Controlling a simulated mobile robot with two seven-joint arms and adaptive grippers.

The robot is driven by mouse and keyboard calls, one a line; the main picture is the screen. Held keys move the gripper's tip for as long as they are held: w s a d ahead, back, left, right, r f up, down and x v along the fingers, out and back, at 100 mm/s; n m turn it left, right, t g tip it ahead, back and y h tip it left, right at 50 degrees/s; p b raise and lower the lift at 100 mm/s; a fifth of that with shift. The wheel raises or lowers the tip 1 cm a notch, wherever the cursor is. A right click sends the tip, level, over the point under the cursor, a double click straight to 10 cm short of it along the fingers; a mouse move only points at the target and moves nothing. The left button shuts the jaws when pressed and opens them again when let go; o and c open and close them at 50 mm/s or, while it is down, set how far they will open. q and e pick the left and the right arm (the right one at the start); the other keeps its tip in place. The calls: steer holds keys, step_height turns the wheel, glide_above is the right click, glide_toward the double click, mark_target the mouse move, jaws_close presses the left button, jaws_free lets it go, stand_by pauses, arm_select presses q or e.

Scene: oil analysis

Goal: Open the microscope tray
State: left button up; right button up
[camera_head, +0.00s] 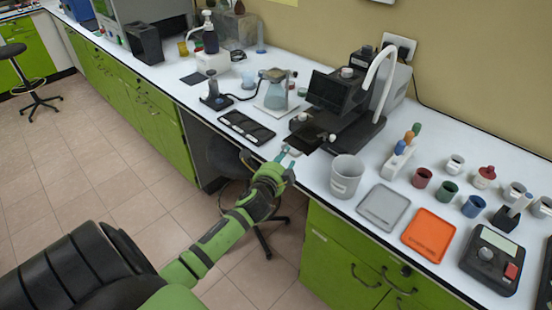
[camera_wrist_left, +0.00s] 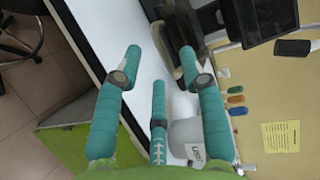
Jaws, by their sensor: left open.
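The black microscope (camera_head: 345,100) stands on the white bench against the wall; part of it also shows in the wrist view (camera_wrist_left: 262,18). Its dark, flat tray (camera_head: 307,138) juts out at its front left, towards the bench's front edge. My left gripper (camera_head: 288,154) is at the bench's front edge, just in front of the tray. In the wrist view my teal fingers (camera_wrist_left: 160,58) are spread apart, with nothing visibly held between them. A dark, glossy part lies close to the right-hand fingertip; I cannot tell whether they touch. My right gripper is not in view.
A pale beaker (camera_head: 346,176) stands close to the right of my gripper. A black slide holder (camera_head: 246,128) lies to its left, and a glass flask (camera_head: 275,95) stands behind. A grey tray (camera_head: 383,208) and an orange tray (camera_head: 428,235) lie further right. A stool stands below.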

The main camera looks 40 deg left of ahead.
arm_select(q)
steer(key=v, duration=0.9)
steer(key=s+d+f+n+g+h, duration=0.15)
steer(key=s+f, duration=0.35)
steer(key=f, duration=0.6)
steer(key=s+d+f+n+g+h, duration=0.1)
steer(key=s+d+f+n+g, duration=0.2)
steer(key=f, duration=0.8)
steer(key=s+d+f+n+g+h, duration=0.1)
steer(key=s+f+n+g, duration=0.15)
steer(key=s+f, duration=0.6)
steer(key=s+d+f+n+g, duration=0.3)
steer(key=s+f, duration=0.5)
steer(key=s, duration=0.3)
steer(key=s+d+f+n+g+h, duration=0.1)
steer(key=s+d+f+n+g, duration=0.1)
steer(key=s+d+f, duration=0.3)
steer(key=s+f+g, duration=0.1)
steer(key=s+f, duration=0.2)
steer(key=s, duration=0.4)
steer(key=shift+s+d+f+n+g, duration=0.15)
steer(key=shift+d+n+g, duration=0.2)
steer(key=shift+n+g, duration=0.05)
steer(key=shift+a, duration=0.15)
